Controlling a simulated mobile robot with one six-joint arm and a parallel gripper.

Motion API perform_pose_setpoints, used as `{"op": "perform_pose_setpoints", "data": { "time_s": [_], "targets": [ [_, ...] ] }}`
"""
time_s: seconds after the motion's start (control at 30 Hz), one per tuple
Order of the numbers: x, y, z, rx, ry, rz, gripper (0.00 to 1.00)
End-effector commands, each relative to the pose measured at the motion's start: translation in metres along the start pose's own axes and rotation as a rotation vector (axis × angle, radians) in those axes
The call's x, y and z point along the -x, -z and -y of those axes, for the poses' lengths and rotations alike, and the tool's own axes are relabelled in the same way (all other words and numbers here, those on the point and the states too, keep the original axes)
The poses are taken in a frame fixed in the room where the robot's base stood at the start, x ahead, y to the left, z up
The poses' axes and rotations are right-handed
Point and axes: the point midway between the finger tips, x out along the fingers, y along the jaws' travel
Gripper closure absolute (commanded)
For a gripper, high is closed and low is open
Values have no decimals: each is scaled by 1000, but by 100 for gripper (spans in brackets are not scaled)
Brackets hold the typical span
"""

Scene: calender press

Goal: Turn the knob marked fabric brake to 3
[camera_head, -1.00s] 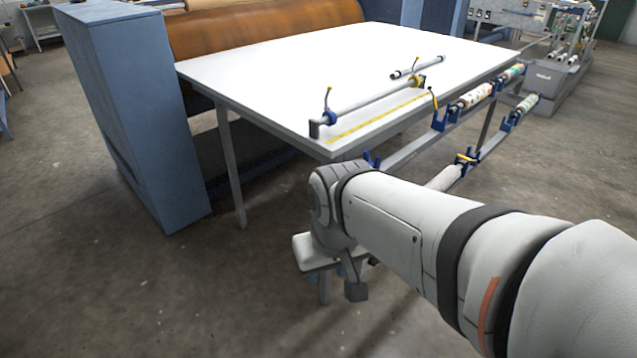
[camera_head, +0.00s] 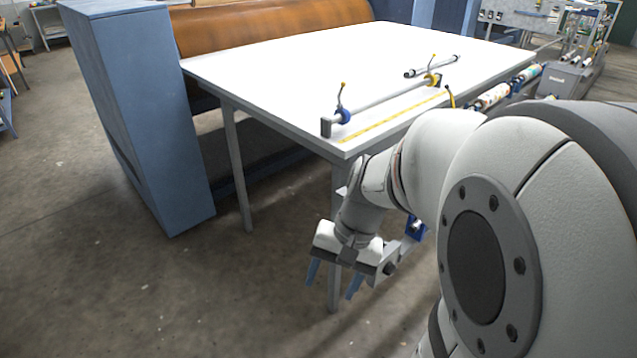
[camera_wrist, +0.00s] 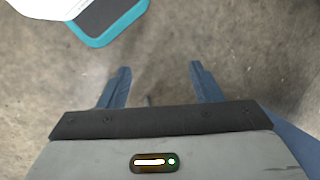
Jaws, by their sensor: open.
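I cannot make out any knob marked fabric brake, or any scale with a 3, in either view. The calender press shows in the head view as a blue-grey cabinet (camera_head: 140,110), a brown roller (camera_head: 270,30) and a white table (camera_head: 330,70). My gripper (camera_head: 333,280) is open and empty, pointing down in front of the table's near corner, apart from the table. In the wrist view my gripper (camera_wrist: 160,70) has its two blue fingers spread above bare floor. My arm hides part of the table's right side and what lies below it.
A bar (camera_head: 385,103) with blue and yellow fittings lies along the table's near right edge, beside a yellow measuring strip (camera_head: 395,118). A table leg (camera_head: 237,165) stands left of my gripper. Patterned rolls (camera_head: 492,97) sit beyond my arm. The floor (camera_head: 130,290) at front left is clear.

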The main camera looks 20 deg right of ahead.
Motion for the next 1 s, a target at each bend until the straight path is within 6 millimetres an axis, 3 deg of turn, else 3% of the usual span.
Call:
{"op": "perform_pose_setpoints", "data": {
  "time_s": [0.03,0.1,0.27,0.37,0.47,0.6,0.8,0.9,1.0],
  "targets": [
    [-26,15,-11,-131,62,70,41],
    [-43,30,-18,-301,161,158,41],
    [-76,76,-42,-679,426,342,41],
    [-93,112,-65,-900,618,440,41],
    [-109,149,-100,-1107,830,524,41],
    [-130,194,-162,-1349,1138,609,41],
    [-152,228,-241,-1553,1476,660,41],
    [-157,234,-263,-1597,1567,664,41],
    [-159,238,-270,-1614,1606,667,41]
  ]
}}
